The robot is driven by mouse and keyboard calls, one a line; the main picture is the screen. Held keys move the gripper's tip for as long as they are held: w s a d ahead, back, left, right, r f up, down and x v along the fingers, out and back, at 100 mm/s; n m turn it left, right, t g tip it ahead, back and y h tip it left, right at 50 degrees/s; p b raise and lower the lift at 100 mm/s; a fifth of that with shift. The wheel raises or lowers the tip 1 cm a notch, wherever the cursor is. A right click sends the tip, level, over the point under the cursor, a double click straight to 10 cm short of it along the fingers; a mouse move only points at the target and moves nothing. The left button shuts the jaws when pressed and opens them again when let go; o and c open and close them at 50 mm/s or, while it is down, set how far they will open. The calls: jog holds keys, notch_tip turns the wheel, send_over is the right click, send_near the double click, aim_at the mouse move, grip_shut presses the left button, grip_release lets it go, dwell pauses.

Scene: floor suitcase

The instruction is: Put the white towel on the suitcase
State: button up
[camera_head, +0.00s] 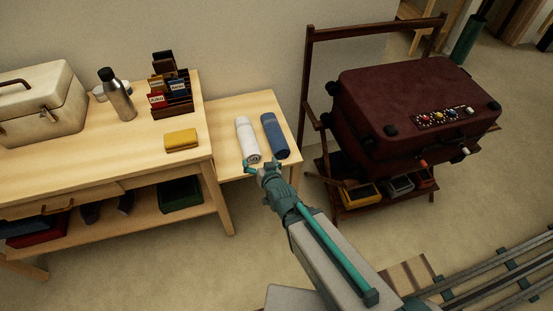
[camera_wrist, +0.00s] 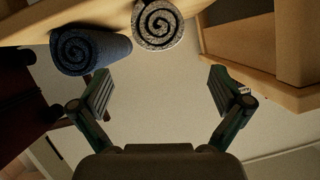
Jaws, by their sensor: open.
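A rolled white towel (camera_head: 246,138) lies on the small low table, beside a rolled blue towel (camera_head: 274,136). In the wrist view the spiral end of the white towel (camera_wrist: 158,22) is at the top, right of the blue towel's end (camera_wrist: 88,48). My gripper (camera_head: 262,170) is at the near end of the white towel in the head view. Its fingers (camera_wrist: 172,92) are spread wide with nothing between them. The dark red suitcase (camera_head: 415,95) lies flat on a dark wooden rack to the right; its top is bare apart from a row of small colored items near the front edge.
The small table (camera_head: 232,107) adjoins a taller table (camera_head: 60,135) on the left, holding a cream case (camera_head: 42,105), a steel bottle (camera_head: 117,95), a card rack (camera_head: 172,95) and a yellow wallet (camera_head: 181,140). The rack's frame (camera_head: 308,75) rises between small table and suitcase.

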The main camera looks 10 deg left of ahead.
jog(key=shift+s, duration=0.1)
jog(key=s+d+f+m+g+h, duration=0.1)
jog(key=s+d+f+g+h, duration=0.3)
jog(key=d+f, duration=0.55)
jog(key=s+d+f+g+h, duration=0.1)
jog(key=s+d+f+g, duration=0.2)
jog(key=s+d+f, duration=0.5)
jog(key=s+d+f+g, duration=0.2)
jog(key=s+d+g, duration=0.1)
jog(key=s+d, duration=0.2)
jog(key=s+d+f+m+g+h, duration=0.1)
jog(key=s+d+f+g, duration=0.2)
jog(key=s, duration=0.7)
jog(key=s+d+f+m+g+h, duration=0.1)
jog(key=s+d+f+g, duration=0.2)
jog(key=s+d+g, duration=0.2)
jog(key=s+d, duration=0.2)
jog(key=s, duration=0.1)
jog(key=shift+s+d, duration=0.25)
jog(key=shift+m, duration=0.3)
